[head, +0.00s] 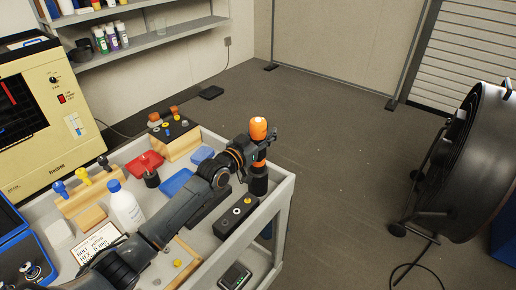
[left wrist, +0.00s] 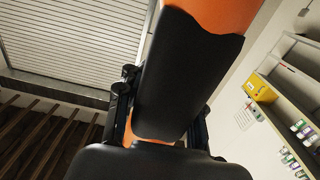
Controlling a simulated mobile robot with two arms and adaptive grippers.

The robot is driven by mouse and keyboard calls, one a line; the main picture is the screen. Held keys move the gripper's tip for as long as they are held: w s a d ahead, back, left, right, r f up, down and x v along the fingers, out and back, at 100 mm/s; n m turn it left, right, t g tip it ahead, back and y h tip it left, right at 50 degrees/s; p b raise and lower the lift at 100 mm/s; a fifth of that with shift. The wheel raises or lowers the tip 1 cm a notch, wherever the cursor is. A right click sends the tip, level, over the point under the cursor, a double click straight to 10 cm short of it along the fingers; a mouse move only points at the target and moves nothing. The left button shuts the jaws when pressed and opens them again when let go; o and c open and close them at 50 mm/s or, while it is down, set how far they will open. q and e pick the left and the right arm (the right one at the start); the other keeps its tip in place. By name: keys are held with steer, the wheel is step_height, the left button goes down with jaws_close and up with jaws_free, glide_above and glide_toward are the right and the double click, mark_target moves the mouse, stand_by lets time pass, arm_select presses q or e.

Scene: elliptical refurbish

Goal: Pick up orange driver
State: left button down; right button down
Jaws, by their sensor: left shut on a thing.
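The orange driver (head: 258,129) is an orange and black power tool. In the head view it stands roughly upright at the far right corner of the cart, its orange top up and its black lower end (head: 258,184) down. My left gripper (head: 265,146) is shut around its middle. In the left wrist view the driver (left wrist: 190,70) fills the centre, with its black grip between the fingers of my left gripper (left wrist: 160,120). Whether its lower end touches the cart cannot be told. My right gripper is not in view.
The grey cart (head: 284,212) holds a white bottle (head: 125,207), blue and red trays, a black block with knobs (head: 236,217) and a wooden stand with drivers. A large fan (head: 480,165) stands at right. A beige machine (head: 50,115) is at left. Open floor lies beyond the cart.

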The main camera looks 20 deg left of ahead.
arm_select(q)
steer(key=shift+r, duration=0.1)
stand_by(0.8)
step_height(320, 180, up, 10)
steer(key=shift+b, duration=0.35)
steer(key=c, duration=1.8)
jaws_free()
jaws_close()
